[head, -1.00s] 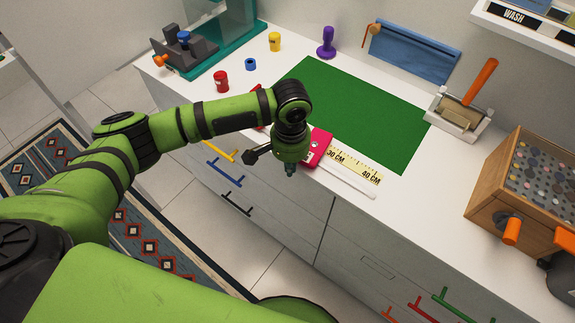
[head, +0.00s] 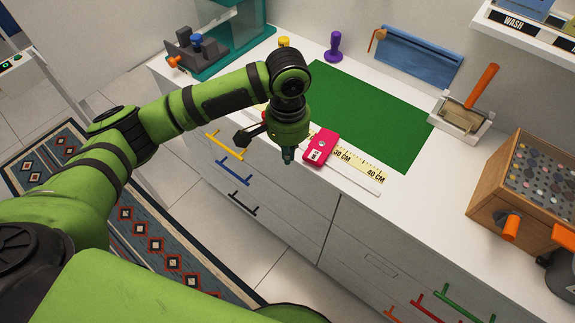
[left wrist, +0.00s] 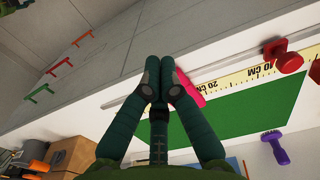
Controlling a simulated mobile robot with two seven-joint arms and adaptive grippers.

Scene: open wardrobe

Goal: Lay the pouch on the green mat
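The blue pouch (head: 415,58) with an orange pull at its left end lies at the back of the white counter, against the wall, beyond the green mat (head: 365,110). The mat lies flat and bare in the middle of the counter; it also shows in the left wrist view (left wrist: 240,118). My left gripper (head: 288,158) points down at the counter's front edge, in front of the mat and well away from the pouch. In the left wrist view its fingertips (left wrist: 156,75) meet, with nothing seen between them. My right gripper is out of view.
A yellow ruler (head: 355,165) with a pink slider (head: 320,147) lies along the mat's front edge, close to my left gripper. A purple stamp (head: 334,47) stands left of the pouch. An orange-handled press (head: 465,105) and a wooden box (head: 525,185) stand right.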

